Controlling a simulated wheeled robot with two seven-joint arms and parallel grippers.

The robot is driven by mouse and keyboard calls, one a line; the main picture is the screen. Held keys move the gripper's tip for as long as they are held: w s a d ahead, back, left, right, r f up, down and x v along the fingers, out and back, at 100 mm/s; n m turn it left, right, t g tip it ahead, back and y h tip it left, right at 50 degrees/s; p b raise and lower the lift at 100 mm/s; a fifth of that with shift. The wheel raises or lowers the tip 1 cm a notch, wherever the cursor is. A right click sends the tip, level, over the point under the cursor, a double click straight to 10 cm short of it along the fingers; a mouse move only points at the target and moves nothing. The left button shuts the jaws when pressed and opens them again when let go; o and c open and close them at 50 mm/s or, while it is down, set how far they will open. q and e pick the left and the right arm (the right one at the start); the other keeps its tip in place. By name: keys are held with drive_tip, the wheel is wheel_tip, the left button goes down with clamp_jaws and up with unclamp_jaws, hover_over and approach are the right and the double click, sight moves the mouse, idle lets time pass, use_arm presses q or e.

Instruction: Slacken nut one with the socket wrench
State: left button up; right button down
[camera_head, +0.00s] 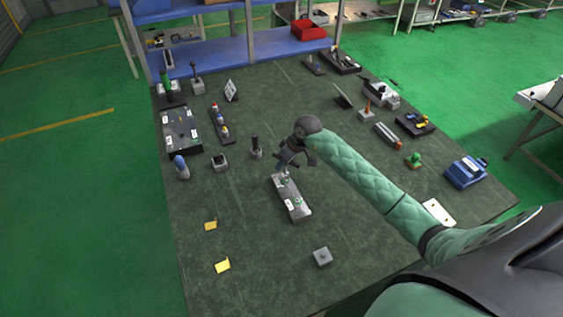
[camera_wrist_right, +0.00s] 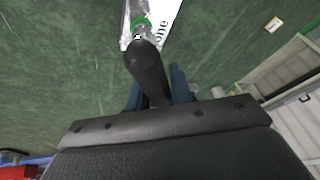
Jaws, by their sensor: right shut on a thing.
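My right gripper (camera_head: 286,163) is over the far end of a grey metal block (camera_head: 294,206) on the dark green table. In the right wrist view the gripper (camera_wrist_right: 160,95) is shut on the dark handle of the socket wrench (camera_wrist_right: 147,68). The wrench's tip reaches a green ring on the block (camera_wrist_right: 128,35), beside a white label reading "one" (camera_wrist_right: 168,14). The nut itself is hidden by the wrench, and I cannot tell whether the socket is seated on it. My left gripper is not in view.
Small fixtures and tools line the left side of the table (camera_head: 250,285). A blue box (camera_head: 466,172) and several tools stand at the right. Two yellow notes (camera_head: 222,266) and a small grey block (camera_head: 322,257) lie near the front. A blue shelf with a red bin (camera_head: 308,30) stands behind.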

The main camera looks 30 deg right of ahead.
drive_tip(key=shift+w+a+m, duration=0.1)
drive_tip(key=shift+a+m, duration=0.05)
drive_tip(key=shift+m, duration=0.35)
drive_tip(key=shift+r+m+t+h, duration=0.1)
drive_tip(key=shift+m+t+h, duration=0.2)
drive_tip(key=shift+m+t, duration=0.15)
drive_tip(key=shift+d+m, duration=0.2)
drive_tip(key=shift+m, duration=0.15)
drive_tip(key=shift+f+b, duration=0.4)
drive_tip(key=shift+f, duration=0.75)
idle(0.4)
drive_tip(key=shift+r+n+g, duration=0.2)
drive_tip(key=shift+n+g, duration=0.05)
drive_tip(key=shift+n, duration=0.55)
drive_tip(key=shift+a+f+n+g+y+p, duration=0.1)
drive_tip(key=shift+n+g+y+p, duration=0.3)
drive_tip(key=shift+n, duration=0.8)
